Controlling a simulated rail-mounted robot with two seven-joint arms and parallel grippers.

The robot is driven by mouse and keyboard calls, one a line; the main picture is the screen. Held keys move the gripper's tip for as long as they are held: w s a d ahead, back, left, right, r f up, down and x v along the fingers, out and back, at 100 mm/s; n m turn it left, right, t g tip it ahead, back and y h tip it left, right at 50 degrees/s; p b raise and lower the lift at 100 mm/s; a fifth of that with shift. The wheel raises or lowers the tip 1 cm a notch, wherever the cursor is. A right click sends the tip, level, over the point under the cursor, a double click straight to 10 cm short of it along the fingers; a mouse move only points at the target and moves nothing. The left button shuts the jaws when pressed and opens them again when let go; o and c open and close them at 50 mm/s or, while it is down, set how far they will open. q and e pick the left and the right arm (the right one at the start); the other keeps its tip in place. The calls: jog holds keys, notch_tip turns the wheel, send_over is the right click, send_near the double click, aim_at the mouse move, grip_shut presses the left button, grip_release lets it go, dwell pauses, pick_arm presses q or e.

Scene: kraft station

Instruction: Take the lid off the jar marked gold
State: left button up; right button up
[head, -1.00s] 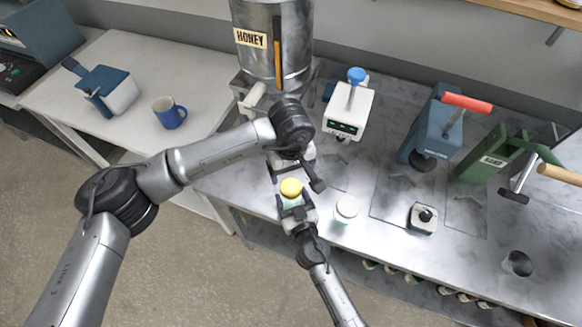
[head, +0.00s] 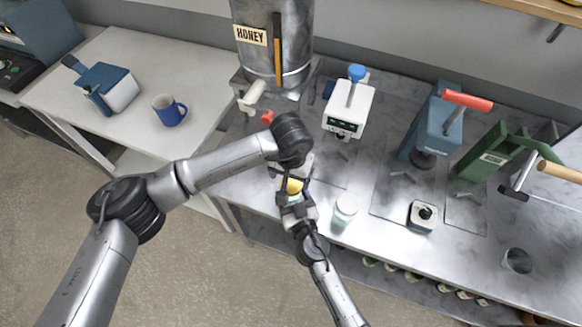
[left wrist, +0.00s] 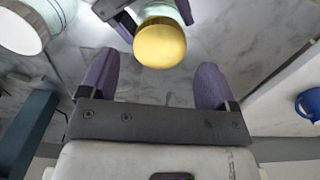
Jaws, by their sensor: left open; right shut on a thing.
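A jar with a gold-yellow lid (head: 294,187) is held by my right gripper (head: 293,199) over the front edge of the metal bench. The lid is on the jar. In the left wrist view the round lid (left wrist: 160,44) faces the camera, with the pale green jar body (left wrist: 160,12) behind it. My left gripper (head: 292,180) is right by the lid and partly hides it in the head view. In its wrist view the two purple fingers (left wrist: 153,82) are spread apart, with the lid just beyond their tips and nothing between them.
A white-lidded jar (head: 346,206) stands on the bench right of the held jar; it also shows in the left wrist view (left wrist: 22,28). A honey tank (head: 272,55), white device (head: 348,112), blue press (head: 433,125) and green press (head: 492,155) stand behind. A blue mug (head: 168,111) is on the side table.

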aim_at(291, 184)
pick_arm(q)
jog(key=shift+f, duration=1.75)
jog(key=shift+c, duration=0.3)
